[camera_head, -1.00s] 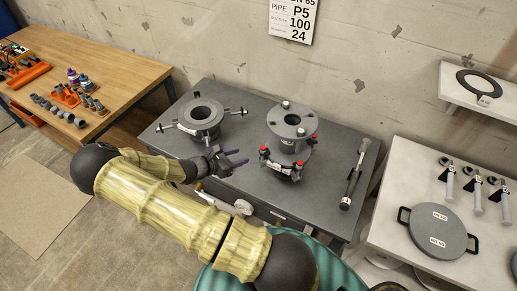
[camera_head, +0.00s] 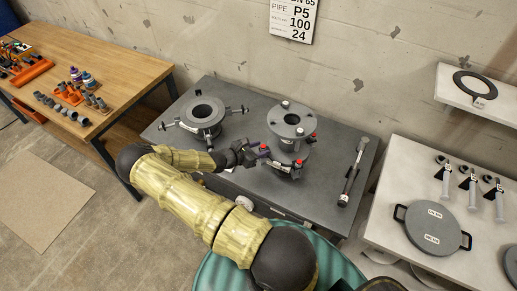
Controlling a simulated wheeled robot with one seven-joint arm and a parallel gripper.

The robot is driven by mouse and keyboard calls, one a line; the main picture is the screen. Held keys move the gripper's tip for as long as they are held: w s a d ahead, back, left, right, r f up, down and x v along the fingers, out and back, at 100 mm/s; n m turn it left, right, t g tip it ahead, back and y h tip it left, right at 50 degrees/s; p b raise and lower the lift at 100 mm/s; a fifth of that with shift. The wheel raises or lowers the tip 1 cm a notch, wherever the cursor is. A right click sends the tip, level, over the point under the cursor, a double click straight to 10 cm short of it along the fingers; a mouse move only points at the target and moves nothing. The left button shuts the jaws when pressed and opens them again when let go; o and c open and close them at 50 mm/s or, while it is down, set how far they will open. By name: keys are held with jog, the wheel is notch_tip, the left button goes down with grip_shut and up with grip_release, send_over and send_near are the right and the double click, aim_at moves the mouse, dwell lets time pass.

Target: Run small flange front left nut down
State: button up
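The flange assembly (camera_head: 291,121) stands right of centre on the dark grey table. It is a grey stack with a wide top ring and a lower flange with red-tipped bolt ends. One red tip (camera_head: 264,147) is at its front left, against my gripper (camera_head: 262,155). Another red tip (camera_head: 299,163) is at its front right. My gripper reaches in from the left, its fingertips at the front left bolt. They are too small and overlapped to show whether they touch or grip the nut. The nut itself is not clearly visible.
Another grey flange (camera_head: 202,112) with bolts sticking out sideways lies at the left of the table. A long dark tool (camera_head: 352,172) lies at the right. A side bench (camera_head: 380,237) holds a grey lidded disc (camera_head: 434,228). A wooden bench (camera_head: 92,58) stands left.

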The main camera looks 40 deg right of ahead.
grip_shut()
